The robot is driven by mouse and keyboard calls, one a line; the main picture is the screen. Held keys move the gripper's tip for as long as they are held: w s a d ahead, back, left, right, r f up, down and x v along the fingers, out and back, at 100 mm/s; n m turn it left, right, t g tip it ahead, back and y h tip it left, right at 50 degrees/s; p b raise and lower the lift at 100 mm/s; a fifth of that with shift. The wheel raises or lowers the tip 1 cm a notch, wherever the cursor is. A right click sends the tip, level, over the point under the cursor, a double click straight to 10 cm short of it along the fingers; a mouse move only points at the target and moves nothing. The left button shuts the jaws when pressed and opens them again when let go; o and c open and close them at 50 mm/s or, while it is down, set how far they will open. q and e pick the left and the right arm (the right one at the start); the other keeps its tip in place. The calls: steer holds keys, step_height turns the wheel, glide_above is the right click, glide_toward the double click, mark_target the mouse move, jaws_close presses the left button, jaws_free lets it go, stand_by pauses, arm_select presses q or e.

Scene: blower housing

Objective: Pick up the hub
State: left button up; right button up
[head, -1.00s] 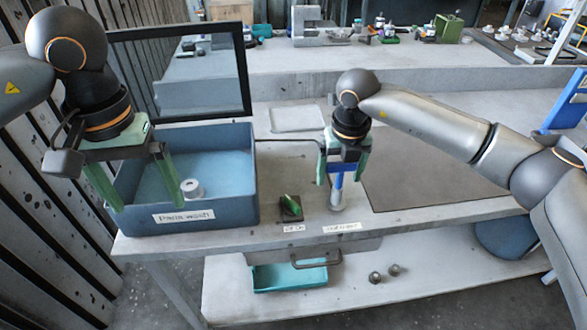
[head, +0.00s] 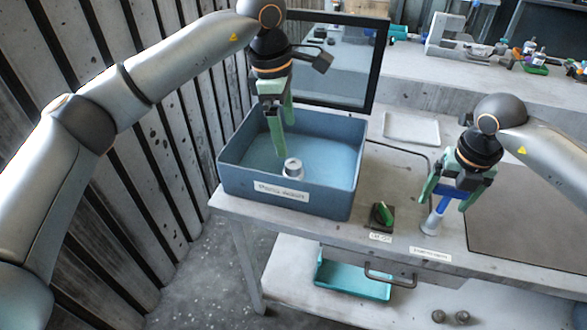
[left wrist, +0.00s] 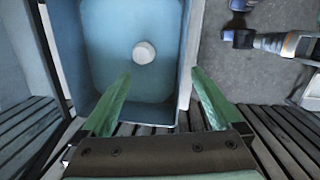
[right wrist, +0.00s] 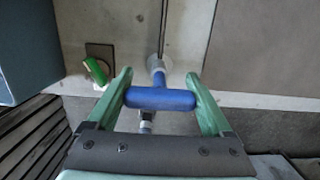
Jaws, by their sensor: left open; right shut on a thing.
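The hub (head: 293,168), a small pale grey cylinder with a hole in its top, stands on the floor of the blue wash bin (head: 283,199). The left wrist view shows it as a round pale disc (left wrist: 144,52) beyond the fingertips. My left gripper (head: 284,142) is open and empty above the bin, apart from the hub. My right gripper (head: 444,204) is shut on the blue T-shaped handle (right wrist: 160,98) of a tool. The tool's lower end is at a pale round holder (head: 432,226) near the bench's front edge.
A green rocker switch (head: 382,214) on a dark plate sits right of the bin. A dark-framed panel (head: 381,60) stands behind the bin. A pale tray (head: 411,129) and a dark mat (head: 530,225) lie on the bench. A slatted wall (head: 130,170) runs along the left.

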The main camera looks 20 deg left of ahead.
arm_select(q)
steer(key=w+a+f+n, duration=0.1)
steer(key=w+f+n, duration=0.25)
steer(key=n, duration=0.35)
glide_above(293, 164)
steer(key=shift+n, duration=0.3)
steer(key=f, duration=0.4)
steer(key=s+f, duration=0.1)
steer(key=shift+a+f, duration=0.3)
steer(key=shift+f, duration=0.1)
steer(key=shift+w+d+f, duration=0.1)
steer(key=shift+w+f, duration=0.1)
steer(key=shift+f, duration=0.65)
steer(key=shift+w+d+f, duration=0.15)
steer(key=shift+f, duration=0.75)
steer(key=shift+w+d+f, duration=0.1)
steer(key=shift+w+f, duration=0.1)
steer(key=shift+f, duration=0.65)
steer(key=shift+c, duration=0.3)
jaws_close()
